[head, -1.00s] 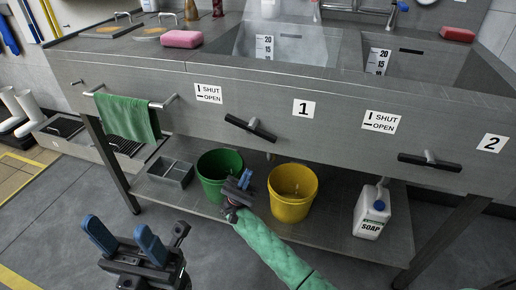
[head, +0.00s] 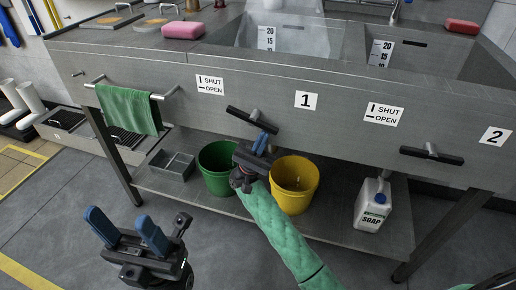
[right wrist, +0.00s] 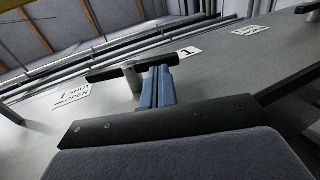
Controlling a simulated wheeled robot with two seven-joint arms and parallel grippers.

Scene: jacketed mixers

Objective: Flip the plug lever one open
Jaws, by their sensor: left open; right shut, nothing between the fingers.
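Lever one (head: 240,115) is a black T-handle on a grey post under the "1" label (head: 306,100), on the steel sink front. Its bar lies near horizontal, its right end lower. The sign beside it (head: 210,85) pairs an upright bar with SHUT and a flat bar with OPEN. My right gripper (head: 263,139), blue fingers closed and empty, is just below the bar's right half. The right wrist view shows the fingers (right wrist: 158,87) beside the post, close to the bar (right wrist: 105,74); I cannot tell whether they touch. My left gripper (head: 128,230) is open and empty at lower left.
Lever two (head: 432,155) is at the right. A green bucket (head: 215,170), a yellow bucket (head: 294,184) and a soap jug (head: 373,204) stand on the lower shelf. A green towel (head: 129,110) hangs on the rail at left.

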